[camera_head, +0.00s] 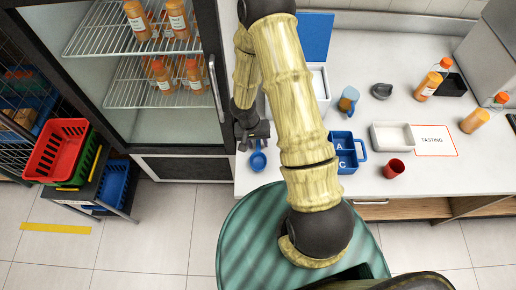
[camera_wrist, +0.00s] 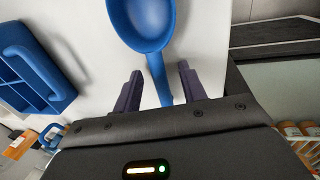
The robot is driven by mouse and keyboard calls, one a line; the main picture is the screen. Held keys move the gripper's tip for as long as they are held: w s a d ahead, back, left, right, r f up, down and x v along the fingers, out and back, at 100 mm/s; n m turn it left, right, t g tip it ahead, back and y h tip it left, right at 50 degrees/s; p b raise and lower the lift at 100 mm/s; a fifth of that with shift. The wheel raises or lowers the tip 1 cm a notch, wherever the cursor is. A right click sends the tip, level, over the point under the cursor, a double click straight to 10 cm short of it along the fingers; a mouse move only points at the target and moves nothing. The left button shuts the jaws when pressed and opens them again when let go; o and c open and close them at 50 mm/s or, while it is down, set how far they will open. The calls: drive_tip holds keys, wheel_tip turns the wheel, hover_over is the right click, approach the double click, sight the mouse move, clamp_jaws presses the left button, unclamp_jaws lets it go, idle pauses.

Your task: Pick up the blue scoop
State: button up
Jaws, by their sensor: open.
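The blue scoop (camera_wrist: 142,20) lies on the white counter, its round bowl away from my gripper and its handle pointing back toward it in the wrist view. My gripper (camera_wrist: 160,80) is open, with one dark finger on each side of the scoop's handle, apart from it. In the head view the scoop (camera_head: 258,160) sits near the counter's front left edge, and my gripper (camera_head: 253,135) is just behind it, partly hidden by the arm.
A blue caddy (camera_head: 345,152) with lettered compartments stands right of the scoop, with a red cup (camera_head: 394,168) beyond it. A white tray (camera_head: 392,137) lies further right. A glass-door fridge (camera_head: 150,75) with orange bottles stands close on the left.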

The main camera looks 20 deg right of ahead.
sight(257, 143)
clamp_jaws()
drive_tip(key=shift+r, duration=0.1)
wheel_tip(257, 143, up, 10)
idle(0.6)
idle(0.5)
